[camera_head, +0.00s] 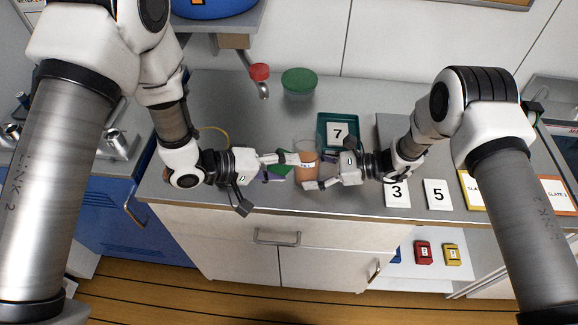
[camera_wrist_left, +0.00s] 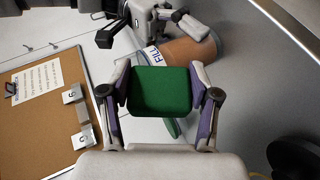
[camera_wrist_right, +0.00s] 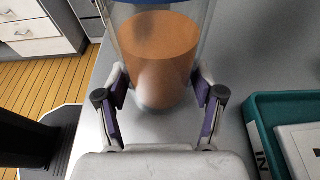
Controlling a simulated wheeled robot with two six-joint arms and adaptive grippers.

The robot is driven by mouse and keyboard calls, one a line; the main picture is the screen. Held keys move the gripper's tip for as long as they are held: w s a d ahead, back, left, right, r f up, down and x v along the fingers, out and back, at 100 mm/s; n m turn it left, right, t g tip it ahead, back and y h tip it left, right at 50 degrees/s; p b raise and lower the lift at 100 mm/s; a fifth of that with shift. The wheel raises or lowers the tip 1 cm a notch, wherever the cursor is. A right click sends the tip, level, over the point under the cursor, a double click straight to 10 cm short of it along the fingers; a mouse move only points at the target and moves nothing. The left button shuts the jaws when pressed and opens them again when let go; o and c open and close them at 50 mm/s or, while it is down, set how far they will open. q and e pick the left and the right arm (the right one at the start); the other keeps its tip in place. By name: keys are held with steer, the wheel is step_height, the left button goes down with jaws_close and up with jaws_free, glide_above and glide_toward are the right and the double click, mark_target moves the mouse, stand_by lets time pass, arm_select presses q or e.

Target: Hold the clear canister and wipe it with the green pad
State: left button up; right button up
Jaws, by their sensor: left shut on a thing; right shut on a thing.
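The clear canister (camera_head: 307,165) holds orange-brown contents and has a white and blue label band. It appears upright at the counter's front. My right gripper (camera_head: 318,171) is shut on it from the right; it fills the space between the fingers in the right wrist view (camera_wrist_right: 155,62). The green pad (camera_wrist_left: 162,92) is held between the fingers of my left gripper (camera_wrist_left: 162,100), which is shut on it. In the head view the pad (camera_head: 281,164) is just left of the canister, partly hidden by the fingers. I cannot tell whether they touch.
A teal tray (camera_wrist_right: 254,112) with a card marked 7 stands right behind the canister. Cards 3 (camera_head: 397,194) and 5 (camera_head: 437,195) lie to the right. The counter's front edge is close.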

arm_select(q)
steer(key=shift+d, duration=0.15)
arm_select(e)
steer(key=shift+d, duration=0.1)
arm_select(q)
steer(key=s, duration=0.6)
steer(key=s, duration=0.3)
steer(key=shift+r, duration=0.1)
stand_by(0.5)
arm_select(e)
steer(key=o, duration=0.9)
steer(key=shift+o, duration=0.2)
